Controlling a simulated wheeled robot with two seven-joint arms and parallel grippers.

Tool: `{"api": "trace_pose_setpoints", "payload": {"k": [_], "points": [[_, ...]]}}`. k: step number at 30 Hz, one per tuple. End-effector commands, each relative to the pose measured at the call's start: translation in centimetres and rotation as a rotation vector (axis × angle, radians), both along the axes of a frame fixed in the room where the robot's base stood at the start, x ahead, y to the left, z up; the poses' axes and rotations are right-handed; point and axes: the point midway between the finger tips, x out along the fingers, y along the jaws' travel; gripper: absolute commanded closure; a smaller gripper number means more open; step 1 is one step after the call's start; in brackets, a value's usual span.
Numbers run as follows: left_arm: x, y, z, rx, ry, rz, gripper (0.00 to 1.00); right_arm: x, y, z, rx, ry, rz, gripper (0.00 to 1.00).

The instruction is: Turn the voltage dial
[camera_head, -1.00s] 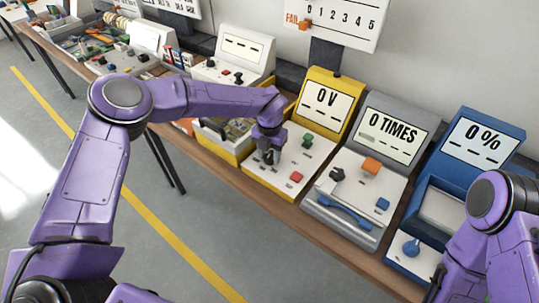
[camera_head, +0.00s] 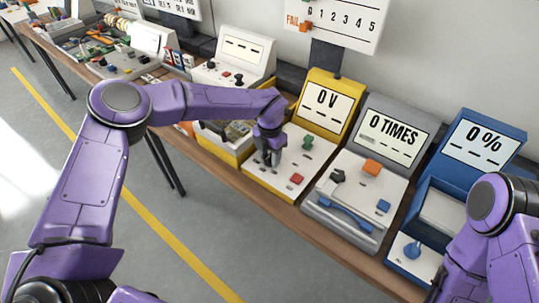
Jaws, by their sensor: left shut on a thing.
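The yellow-framed voltage box (camera_head: 262,177) stands on the bench in the middle of the view. Its screen (camera_head: 325,101) reads "0 V". Its white panel has a green knob (camera_head: 308,141) and a red button (camera_head: 297,179). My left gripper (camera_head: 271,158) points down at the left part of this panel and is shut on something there. The thing between its fingers is hidden by the gripper, so I cannot tell its shape or angle. My right arm is at the right edge; its gripper is out of view.
To the right stand a grey box (camera_head: 395,132) reading "0 TIMES" and a blue box (camera_head: 490,137) reading "0 %". A white box (camera_head: 243,48) stands behind to the left. A hanging board (camera_head: 343,18) is above. The floor in front of the bench (camera_head: 290,217) is clear.

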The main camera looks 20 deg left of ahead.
Motion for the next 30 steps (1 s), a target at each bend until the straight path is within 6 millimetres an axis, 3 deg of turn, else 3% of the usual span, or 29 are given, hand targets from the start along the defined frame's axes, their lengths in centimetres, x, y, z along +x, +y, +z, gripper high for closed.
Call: {"api": "trace_pose_setpoints", "payload": {"k": [2, 3, 5, 16, 25, 30], "points": [[0.0, 0.0, -0.2, 0.000, 0.001, -0.001, 0.87, 0.0, 0.0, 0.0, 0.000, 0.000, 0.000, 1.00], [0.0, 0.0, -0.2, 0.000, 0.001, -0.001, 0.47, 0.0, 0.0, 0.0, 0.000, 0.000, 0.000, 1.00], [-0.1, 0.0, -0.2, 0.000, 0.001, -0.001, 0.31, 0.0, 0.0, 0.0, 0.000, 0.000, 0.000, 1.00], [0.0, 0.0, 0.7, 0.000, -0.001, 0.001, 0.31, 0.0, 0.0, -0.5, 0.000, 0.000, 0.000, 1.00], [0.2, -0.1, 7.4, 0.000, -0.002, 0.000, 0.31, 0.0, 0.0, -2.6, 0.000, 0.000, 0.000, 1.00], [0.1, -0.1, 9.8, 0.000, 0.001, -0.001, 0.31, 0.0, 0.0, -3.0, 0.000, 0.000, 0.000, 1.00]]}}
